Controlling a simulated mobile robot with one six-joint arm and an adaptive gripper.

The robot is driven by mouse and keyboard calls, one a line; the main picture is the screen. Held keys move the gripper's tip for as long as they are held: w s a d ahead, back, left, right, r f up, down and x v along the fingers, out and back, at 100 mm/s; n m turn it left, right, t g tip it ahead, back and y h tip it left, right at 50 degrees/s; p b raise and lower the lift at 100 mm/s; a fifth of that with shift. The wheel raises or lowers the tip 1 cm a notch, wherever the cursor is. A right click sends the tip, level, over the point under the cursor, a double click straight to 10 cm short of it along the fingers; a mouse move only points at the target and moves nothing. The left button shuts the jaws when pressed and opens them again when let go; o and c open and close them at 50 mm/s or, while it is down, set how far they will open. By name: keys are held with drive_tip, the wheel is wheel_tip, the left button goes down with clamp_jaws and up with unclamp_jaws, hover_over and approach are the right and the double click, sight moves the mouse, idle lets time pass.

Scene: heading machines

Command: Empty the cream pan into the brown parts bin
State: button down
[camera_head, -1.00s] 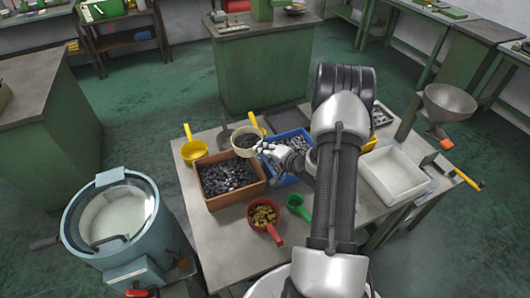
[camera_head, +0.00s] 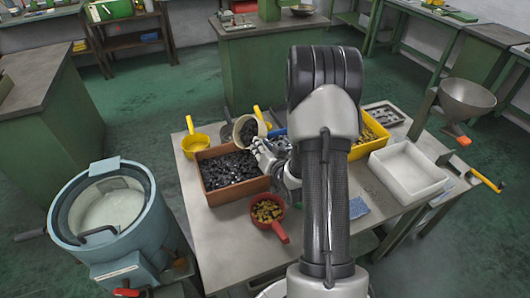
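The cream pan (camera_head: 238,131) is held over the back right part of the brown parts bin (camera_head: 208,190). It is tilted, and dark parts show inside it. My gripper (camera_head: 262,150) is at the pan's right side and appears shut on it; the exact grip is small and partly hidden. The brown bin stands on the table's left half and holds many dark metal parts. I cannot tell whether any parts are falling from the pan.
A blue bin (camera_head: 279,133) lies mostly hidden behind my arm. A red pan (camera_head: 268,211) with brass parts sits in front of the brown bin. A yellow pan (camera_head: 194,142) stands behind it at left. A white tray (camera_head: 407,170) and yellow bin (camera_head: 384,140) are at right.

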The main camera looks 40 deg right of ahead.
drive_tip(key=shift+a+f+n+h+b, duration=0.4)
drive_tip(key=shift+n+b, duration=0.5)
drive_tip(key=shift+b, duration=1.35)
drive_tip(key=shift+a+f+n+t+h, duration=0.3)
drive_tip(key=shift+a+n, duration=0.15)
drive_tip(key=shift+n, duration=0.2)
drive_tip(key=shift+a+f+n+t+h, duration=0.2)
drive_tip(key=shift+a+n+t+h, duration=0.1)
drive_tip(key=shift+a+n, duration=0.3)
drive_tip(key=shift+a+f+n+t+h, duration=0.25)
drive_tip(key=shift+a+n+t+h, duration=0.1)
drive_tip(key=shift+n, duration=0.4)
